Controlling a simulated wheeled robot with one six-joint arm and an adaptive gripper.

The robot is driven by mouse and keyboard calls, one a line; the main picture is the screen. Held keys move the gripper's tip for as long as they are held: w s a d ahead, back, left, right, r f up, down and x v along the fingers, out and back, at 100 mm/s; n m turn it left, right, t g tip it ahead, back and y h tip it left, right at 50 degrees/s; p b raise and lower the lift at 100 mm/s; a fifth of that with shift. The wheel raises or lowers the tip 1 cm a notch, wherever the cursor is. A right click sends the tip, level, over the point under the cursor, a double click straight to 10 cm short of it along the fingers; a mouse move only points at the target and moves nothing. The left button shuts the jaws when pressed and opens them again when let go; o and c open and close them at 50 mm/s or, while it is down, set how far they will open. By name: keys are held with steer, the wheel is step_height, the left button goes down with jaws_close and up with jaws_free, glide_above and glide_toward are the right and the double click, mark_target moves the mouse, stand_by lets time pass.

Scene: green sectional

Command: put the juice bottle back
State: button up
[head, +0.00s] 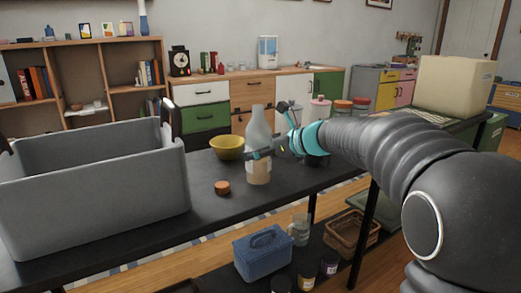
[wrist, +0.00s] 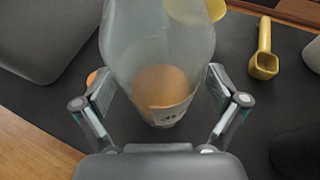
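The juice bottle (head: 258,132) is pale and translucent, with an orange-brown lower part, and stands upright on the dark table. In the wrist view the bottle (wrist: 158,45) fills the middle, between the two fingers. My gripper (head: 272,134) reaches in from the right at the bottle, with one finger crossing in front of its lower half and the other showing beyond it. The gripper (wrist: 160,92) looks spread wide around the bottle. Any small gap between pads and bottle is hard to make out.
A large grey bin (head: 95,195) stands on the left of the table (head: 215,205). A yellow bowl (head: 227,147) is behind the bottle, and a small brown-orange lid-like piece (head: 222,187) lies in front. A yellow scoop-like tool (wrist: 263,62) lies right. A blue box (head: 262,255) sits below the tabletop.

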steer(key=shift+r, duration=0.25)
steer(key=v, duration=1.2)
steer(key=s+d+f+n+h, duration=0.3)
steer(key=s+f+n, duration=0.3)
steer(key=s+n, duration=0.2)
steer(key=s+d+f+n+g+h, duration=0.1)
steer(key=s+d+f+n+h, duration=0.2)
steer(key=s, duration=1)
steer(key=s+d+f+n+h, duration=0.4)
steer(key=s+f+n, duration=0.5)
steer(key=n, duration=0.4)
steer(key=shift+s+n+g+h, duration=0.4)
steer(key=shift+s+h, duration=0.2)
steer(key=shift+s, duration=0.1)
